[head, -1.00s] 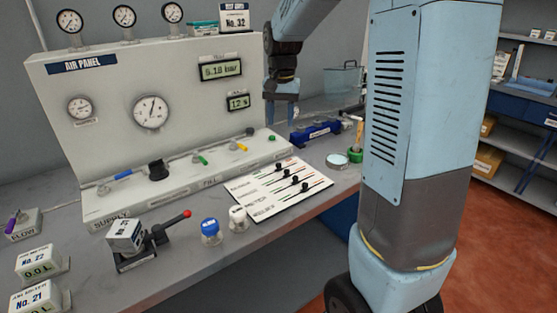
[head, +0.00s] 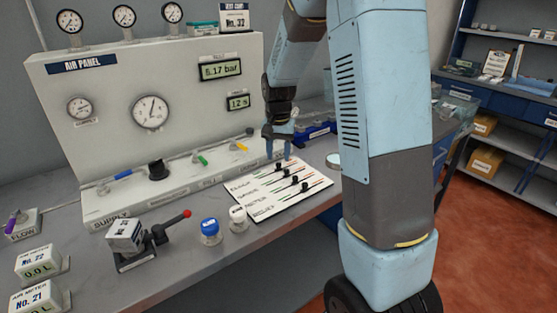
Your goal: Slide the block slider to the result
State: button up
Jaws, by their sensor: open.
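The slider board (head: 268,204) is a white panel lying on the bench, with several rows of coloured tracks and black knobs (head: 294,180). Small row labels (head: 243,188) run down its left side, too small to read surely, so I cannot tell which knob is the block slider. My gripper (head: 277,157) is open, pointing down at the far edge of the board. It appears above the upper knobs, apart from them, and nothing shows between its fingers.
The air panel (head: 100,130) stands behind with gauges and valves. A red-handled lever block (head: 150,240), a blue-capped jar (head: 209,231) and a white-capped jar (head: 238,218) stand left of the board. A blue tool (head: 318,132) lies behind my arm.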

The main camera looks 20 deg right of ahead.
aim_at(279, 167)
jog(key=shift+f, duration=1.4)
grip_shut()
